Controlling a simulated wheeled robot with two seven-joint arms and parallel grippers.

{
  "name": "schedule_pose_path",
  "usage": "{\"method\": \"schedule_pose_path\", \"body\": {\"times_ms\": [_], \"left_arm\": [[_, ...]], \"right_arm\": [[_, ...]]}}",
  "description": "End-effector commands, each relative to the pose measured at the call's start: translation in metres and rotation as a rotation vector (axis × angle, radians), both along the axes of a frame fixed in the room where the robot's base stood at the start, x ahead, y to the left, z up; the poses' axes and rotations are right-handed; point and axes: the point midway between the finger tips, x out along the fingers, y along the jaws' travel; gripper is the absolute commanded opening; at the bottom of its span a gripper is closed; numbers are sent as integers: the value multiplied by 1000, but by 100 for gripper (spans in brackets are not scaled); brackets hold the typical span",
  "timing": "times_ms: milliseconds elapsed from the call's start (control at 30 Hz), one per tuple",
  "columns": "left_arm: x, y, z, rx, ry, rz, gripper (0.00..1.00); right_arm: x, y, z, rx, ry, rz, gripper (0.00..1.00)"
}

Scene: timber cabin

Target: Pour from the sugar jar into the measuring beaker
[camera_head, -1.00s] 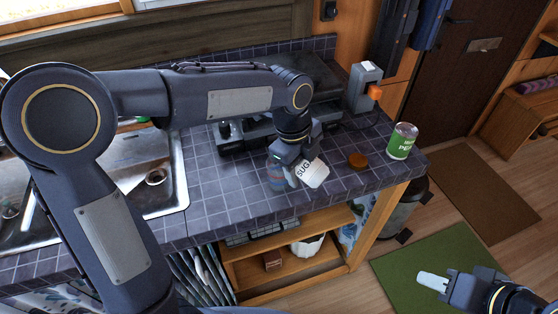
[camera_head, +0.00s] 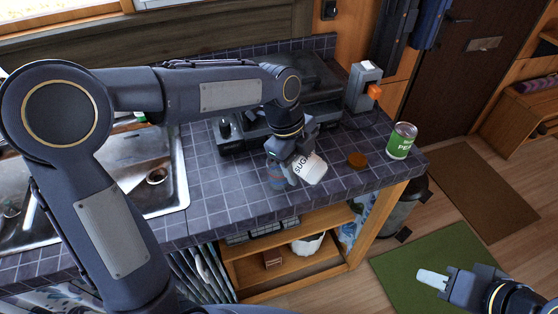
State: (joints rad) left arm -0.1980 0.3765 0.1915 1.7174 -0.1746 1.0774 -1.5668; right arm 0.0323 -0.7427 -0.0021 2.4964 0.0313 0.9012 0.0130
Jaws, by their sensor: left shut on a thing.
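The white sugar jar (camera_head: 312,170) with "SUGAR" lettering is held tilted above the tiled counter. My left gripper (camera_head: 292,163) is shut on it. The measuring beaker (camera_head: 276,178) is a bluish clear vessel on the counter, just left of and below the jar, partly hidden by my gripper. I cannot tell whether the jar's mouth is over the beaker or whether anything flows. My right gripper (camera_head: 437,281) is at the lower right, away from the counter above the green mat. Its pale fingers show as one piece, so its opening is unclear.
A dark stove (camera_head: 318,78) is behind the gripper. A grey device with an orange part (camera_head: 363,88) stands at the back right. The sink (camera_head: 150,200) is at left.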

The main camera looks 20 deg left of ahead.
Motion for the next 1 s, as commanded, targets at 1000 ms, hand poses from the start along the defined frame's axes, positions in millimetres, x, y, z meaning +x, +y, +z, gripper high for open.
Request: {"method": "schedule_pose_path", "body": {"times_ms": [1000], "left_arm": [[0,0,-5,-94,42,1,23]], "right_arm": [[0,0,-5,0,0,0,36]]}}
